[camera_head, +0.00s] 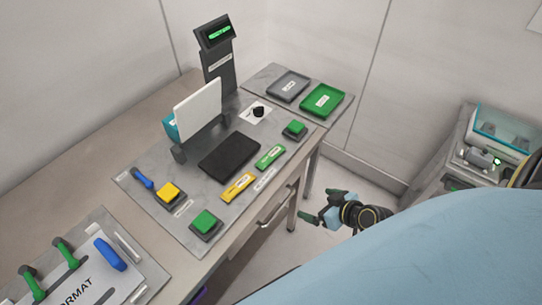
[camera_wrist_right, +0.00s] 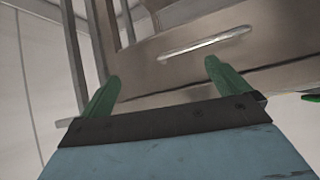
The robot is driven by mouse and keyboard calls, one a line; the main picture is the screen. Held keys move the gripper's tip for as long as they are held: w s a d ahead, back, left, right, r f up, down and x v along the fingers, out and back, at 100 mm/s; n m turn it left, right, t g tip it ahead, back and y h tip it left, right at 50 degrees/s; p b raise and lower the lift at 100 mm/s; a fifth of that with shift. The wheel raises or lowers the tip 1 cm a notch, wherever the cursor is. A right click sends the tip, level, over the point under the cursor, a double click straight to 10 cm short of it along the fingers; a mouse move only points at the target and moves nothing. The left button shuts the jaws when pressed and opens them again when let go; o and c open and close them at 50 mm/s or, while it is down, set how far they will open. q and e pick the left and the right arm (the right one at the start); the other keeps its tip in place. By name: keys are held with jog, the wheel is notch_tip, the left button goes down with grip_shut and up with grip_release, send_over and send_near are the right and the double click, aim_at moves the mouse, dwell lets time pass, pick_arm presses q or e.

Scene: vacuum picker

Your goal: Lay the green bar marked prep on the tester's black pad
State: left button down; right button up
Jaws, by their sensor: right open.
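The green bar (camera_head: 270,156) lies on the tester's grey plate, just right of the black pad (camera_head: 230,157); its label is too small to read. A yellow bar (camera_head: 238,186) lies near it, in front of the pad. The black pad looks bare. My right gripper (camera_head: 320,205) is open and empty, off the table's right front edge and apart from the bars. Its green fingers stand wide apart in the right wrist view (camera_wrist_right: 162,72), facing the table's drawer front. My left gripper is not in view.
A white panel (camera_head: 198,108) stands upright behind the pad. Green buttons (camera_head: 205,222) (camera_head: 295,128) and a yellow button (camera_head: 168,192) sit around it. Grey (camera_head: 289,86) and green (camera_head: 323,100) trays lie at the back right. A drawer handle (camera_head: 277,207) juts from the table front.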

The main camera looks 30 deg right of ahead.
jog(key=w+r+n+t+y, duration=0.2)
jog(key=w+r+t, duration=0.15)
jog(key=r, duration=0.95)
send_near(272, 155)
jog(key=shift+w+a+f+g+p, duration=0.1)
jog(key=shift+w+f+g+p, duration=0.1)
jog(key=shift+w, duration=0.4)
jog(key=shift+w+a+f+g+p, duration=0.1)
jog(key=shift+w+f+g, duration=0.1)
jog(key=shift+w, duration=0.4)
jog(key=shift+w+a+f, duration=0.1)
jog(key=shift+w+a, duration=0.15)
jog(key=shift+w, duration=0.3)
jog(key=x, duration=0.4)
jog(key=shift+w+a+p, duration=0.1)
jog(key=shift+p, duration=0.25)
